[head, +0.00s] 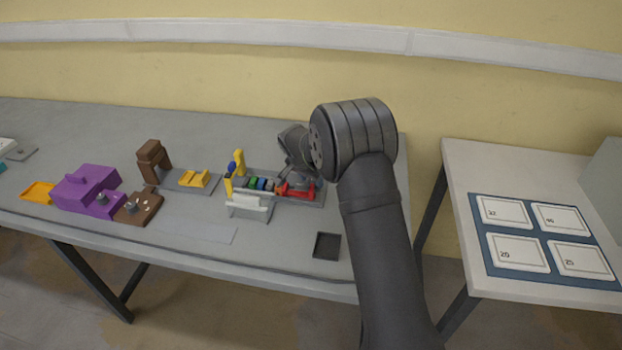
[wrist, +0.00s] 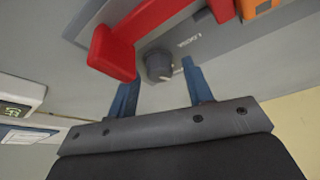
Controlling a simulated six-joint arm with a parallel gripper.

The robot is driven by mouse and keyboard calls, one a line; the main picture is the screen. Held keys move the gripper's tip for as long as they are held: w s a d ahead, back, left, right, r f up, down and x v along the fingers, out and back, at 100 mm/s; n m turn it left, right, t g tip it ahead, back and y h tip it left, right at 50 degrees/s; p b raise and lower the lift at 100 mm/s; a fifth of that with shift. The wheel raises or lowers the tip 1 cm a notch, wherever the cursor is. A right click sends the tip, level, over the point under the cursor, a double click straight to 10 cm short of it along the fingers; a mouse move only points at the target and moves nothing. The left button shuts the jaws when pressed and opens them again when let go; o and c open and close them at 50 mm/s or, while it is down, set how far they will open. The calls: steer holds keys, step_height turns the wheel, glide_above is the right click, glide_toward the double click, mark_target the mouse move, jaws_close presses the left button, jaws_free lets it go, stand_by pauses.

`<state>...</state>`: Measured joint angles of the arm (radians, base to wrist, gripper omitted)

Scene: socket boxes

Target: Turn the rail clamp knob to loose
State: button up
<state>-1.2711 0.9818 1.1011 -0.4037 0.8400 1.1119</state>
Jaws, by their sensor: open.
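The rail clamp knob (wrist: 158,65) is a dark grey round knob on a grey plate, seen in the wrist view. The word LOOSE is printed on the plate just beyond it, and a small light mark shows at its side. My gripper (wrist: 159,76) is open, with one blue finger on each side of the knob and a gap to it on both sides. I cannot tell how far the fingertips are above the plate. In the head view, I cannot make out the knob near my wrist.
A red block (wrist: 113,52) stands close to the left finger, beside the knob. In the head view, coloured blocks (head: 262,184) line the fixture, left of the red part (head: 297,190). A purple box (head: 84,187) stands farther left. A side table (head: 465,160) holds a card board.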

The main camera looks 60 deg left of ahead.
steer(key=shift+c, duration=0.5)
steer(key=c, duration=0.9)
steer(key=shift+n, duration=0.3)
steer(key=n+y, duration=0.1)
steer(key=n, duration=0.1)
steer(key=n+g+y, duration=0.1)
steer(key=n, duration=0.2)
steer(key=shift+w+d, duration=0.15)
steer(key=n+g, duration=0.1)
steer(key=n, duration=0.2)
steer(key=n+g, duration=0.1)
steer(key=n, duration=0.2)
steer(key=shift+w+y, duration=0.1)
steer(key=shift+y, duration=0.3)
